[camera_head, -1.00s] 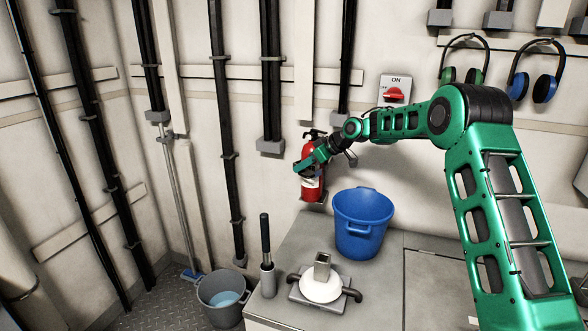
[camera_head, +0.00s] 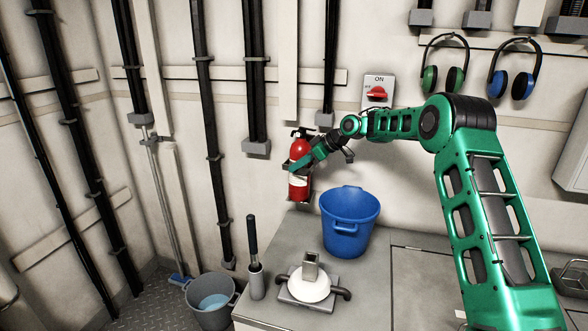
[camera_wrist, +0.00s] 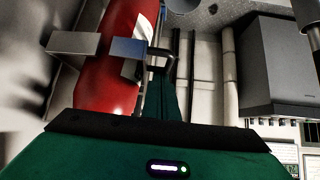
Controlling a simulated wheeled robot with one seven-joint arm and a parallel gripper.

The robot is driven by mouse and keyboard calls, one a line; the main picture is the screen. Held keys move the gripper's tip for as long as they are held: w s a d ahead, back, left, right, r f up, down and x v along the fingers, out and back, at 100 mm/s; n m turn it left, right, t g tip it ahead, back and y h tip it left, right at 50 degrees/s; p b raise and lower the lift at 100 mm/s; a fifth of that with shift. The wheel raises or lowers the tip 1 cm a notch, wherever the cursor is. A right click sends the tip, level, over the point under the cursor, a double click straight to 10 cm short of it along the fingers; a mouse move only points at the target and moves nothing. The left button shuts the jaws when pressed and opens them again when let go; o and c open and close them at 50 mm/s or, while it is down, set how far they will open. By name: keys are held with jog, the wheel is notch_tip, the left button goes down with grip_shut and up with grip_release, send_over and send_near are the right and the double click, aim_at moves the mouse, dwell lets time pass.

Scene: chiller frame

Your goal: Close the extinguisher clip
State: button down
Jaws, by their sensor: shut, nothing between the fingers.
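The red extinguisher (camera_head: 299,151) with a pale label hangs upright on the wall behind the bucket. In the wrist view its red body (camera_wrist: 105,88) fills the left side. A flat grey clip piece (camera_wrist: 75,43) and a bluish one (camera_wrist: 128,48) lie across its front, with a gap between them. My gripper (camera_wrist: 163,58) is shut and empty, its dark fingertips by the right end of the bluish piece; I cannot tell whether they touch. In the head view my wrist overlaps the extinguisher's right side and hides part of the clip.
A blue bucket (camera_head: 350,222) stands on the counter below my forearm. A red switch (camera_head: 377,93) is on the wall just above the arm. Pipes (camera_head: 257,75) run down the wall to the left. Ear defenders (camera_head: 444,70) hang at upper right.

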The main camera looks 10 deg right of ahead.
jog(key=shift+d, duration=0.2)
jog(key=v, duration=1)
jog(key=s+d+r+m+h, duration=0.2)
jog(key=s+d+m+h, duration=0.35)
jog(key=s+d, duration=0.7)
jog(key=s+d+f+m+g+h, duration=0.1)
jog(key=s+d+m, duration=0.2)
jog(key=s, duration=0.8)
jog(key=s+d+f+m+g+h, duration=0.1)
jog(key=s+d+m, duration=0.25)
jog(key=s, duration=0.65)
jog(key=s+d+f+m+g+h, duration=0.1)
jog(key=s+d+m, duration=0.25)
jog(key=s, duration=0.75)
jog(key=s+f+m+g, duration=0.1)
jog(key=s+f, duration=0.1)
jog(key=s, duration=0.6)
jog(key=s+f+m, duration=0.2)
jog(key=s, duration=0.7)
jog(key=shift+d+f+g, duration=0.3)
jog(key=shift+d+g, duration=0.1)
jog(key=shift+s, duration=0.1)
